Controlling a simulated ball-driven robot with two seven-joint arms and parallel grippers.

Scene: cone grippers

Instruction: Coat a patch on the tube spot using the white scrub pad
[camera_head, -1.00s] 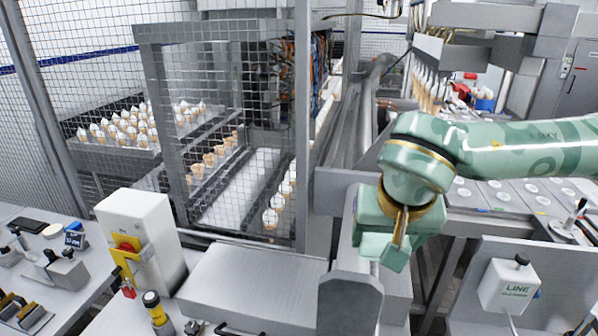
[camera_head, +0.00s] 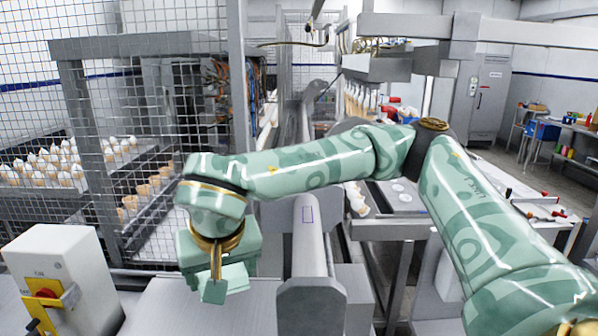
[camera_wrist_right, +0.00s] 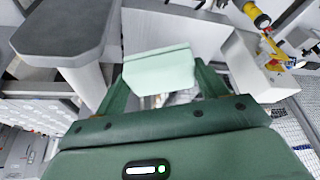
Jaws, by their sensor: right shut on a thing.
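The tube (camera_head: 308,250) is a grey cylinder running away from me through a grey bracket (camera_head: 310,303). My left gripper is out of view.
A white switch box (camera_head: 62,280) with a red knob stands at the lower left. A wire-mesh cage (camera_head: 110,110) encloses trays of cones (camera_head: 45,165) behind the gripper. A flat grey surface (camera_head: 190,315) lies below the gripper.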

